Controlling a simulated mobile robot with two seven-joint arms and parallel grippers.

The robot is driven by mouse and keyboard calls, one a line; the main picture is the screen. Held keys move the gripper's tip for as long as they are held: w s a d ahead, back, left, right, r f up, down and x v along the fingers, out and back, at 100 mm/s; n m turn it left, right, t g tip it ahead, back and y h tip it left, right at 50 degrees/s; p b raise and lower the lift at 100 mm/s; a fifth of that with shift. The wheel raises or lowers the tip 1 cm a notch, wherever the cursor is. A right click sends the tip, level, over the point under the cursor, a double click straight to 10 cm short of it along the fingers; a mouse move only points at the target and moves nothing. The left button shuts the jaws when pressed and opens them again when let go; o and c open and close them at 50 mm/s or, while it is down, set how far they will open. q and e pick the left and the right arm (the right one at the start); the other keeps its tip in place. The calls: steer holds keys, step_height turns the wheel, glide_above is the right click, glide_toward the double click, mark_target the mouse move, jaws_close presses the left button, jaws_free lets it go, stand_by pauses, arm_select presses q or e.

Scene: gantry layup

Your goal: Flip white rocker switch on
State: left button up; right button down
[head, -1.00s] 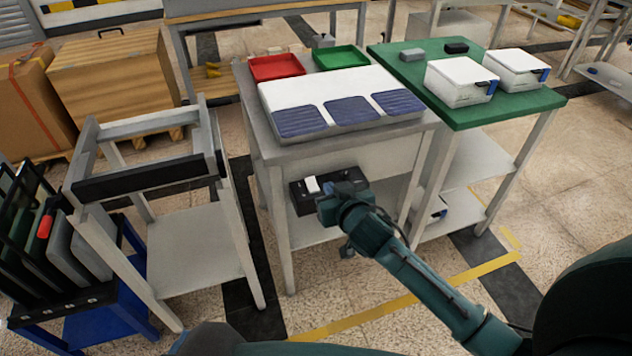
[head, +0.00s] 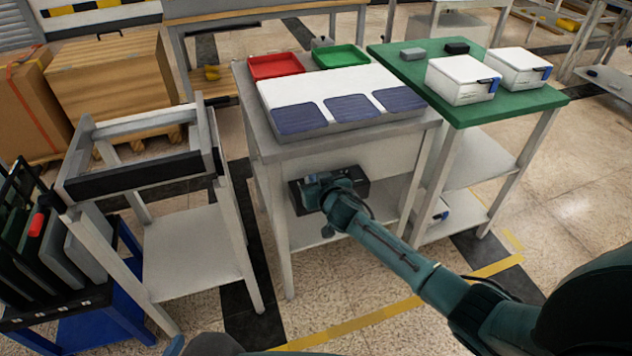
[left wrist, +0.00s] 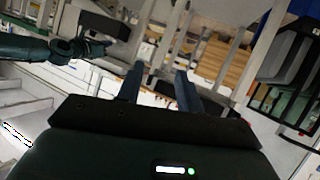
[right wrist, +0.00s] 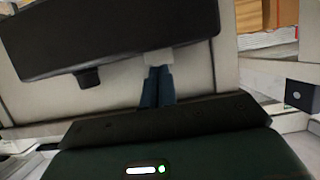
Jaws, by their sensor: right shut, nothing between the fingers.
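The black switch box (head: 361,188) is mounted on the front of the grey bench, below its top. It fills the upper part of the right wrist view (right wrist: 110,35). The white rocker (right wrist: 159,57) shows at the box's lower edge there, just beyond my right fingertips. My right gripper (right wrist: 157,72) is shut and empty, and its tips meet or nearly meet the rocker; I cannot tell if they touch. In the head view my right gripper (head: 314,182) covers most of the rocker, so its tilt is hidden. My left gripper (left wrist: 158,80) is open and empty, away from the box.
The grey bench (head: 265,135) carries a white panel with blue pads, a red tray (head: 275,66) and a green tray (head: 341,57). A green-topped table (head: 520,98) with white boxes stands right. An empty grey frame stand (head: 190,240) and a rack are left.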

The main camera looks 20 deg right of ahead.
arm_select(q)
steer(key=shift+r, duration=0.2)
arm_select(e)
steer(key=shift+w+r+p, duration=0.15)
steer(key=shift+p, duration=0.4)
steer(key=shift+f+g, duration=0.25)
steer(key=shift+g, duration=0.05)
steer(key=shift+f, duration=0.1)
steer(key=shift+w+r, duration=0.45)
steer(key=shift+w, duration=0.25)
arm_select(q)
steer(key=shift+f, duration=0.1)
